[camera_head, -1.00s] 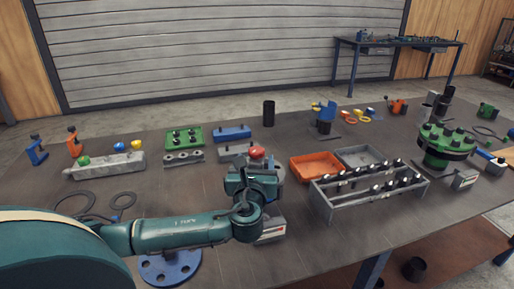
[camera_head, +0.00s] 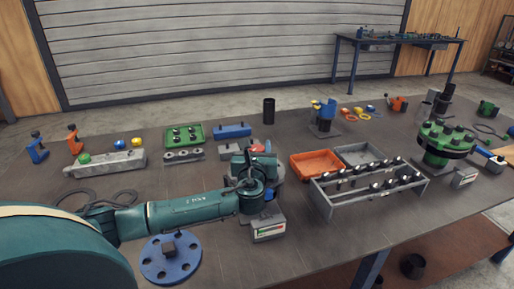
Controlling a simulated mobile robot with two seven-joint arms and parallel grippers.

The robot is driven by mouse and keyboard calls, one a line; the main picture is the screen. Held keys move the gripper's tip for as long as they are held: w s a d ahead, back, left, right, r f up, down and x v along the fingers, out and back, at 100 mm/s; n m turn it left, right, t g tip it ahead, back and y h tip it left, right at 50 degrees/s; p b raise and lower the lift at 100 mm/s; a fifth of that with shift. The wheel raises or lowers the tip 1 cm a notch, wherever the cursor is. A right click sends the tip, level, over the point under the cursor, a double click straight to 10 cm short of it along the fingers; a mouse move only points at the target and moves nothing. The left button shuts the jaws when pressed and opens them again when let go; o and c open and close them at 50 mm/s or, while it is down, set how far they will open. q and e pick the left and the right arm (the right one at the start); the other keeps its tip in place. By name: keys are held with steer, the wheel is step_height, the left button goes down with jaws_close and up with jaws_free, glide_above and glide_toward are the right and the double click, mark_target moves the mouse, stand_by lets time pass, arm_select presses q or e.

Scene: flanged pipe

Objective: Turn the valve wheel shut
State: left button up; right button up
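My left arm comes in from the left, and its gripper (camera_head: 255,163) is at a small assembly in the middle of the table. A bit of red (camera_head: 258,147) shows just beyond the gripper; it may be part of the valve wheel, but the arm hides most of it. The fingertips are not clearly seen, so I cannot tell whether they are open, shut or touching the wheel. A grey box with a light label (camera_head: 269,229) stands just in front of the assembly. My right gripper is not in view.
A blue flange disc (camera_head: 171,262) lies in front of my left arm. An orange tray (camera_head: 315,165) and a grey rack of bolts (camera_head: 330,207) stand to the right. A green flanged piece (camera_head: 445,145) is further right. The front middle of the table is clear.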

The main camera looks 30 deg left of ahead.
arm_select(q)
steer(key=c, duration=0.5)
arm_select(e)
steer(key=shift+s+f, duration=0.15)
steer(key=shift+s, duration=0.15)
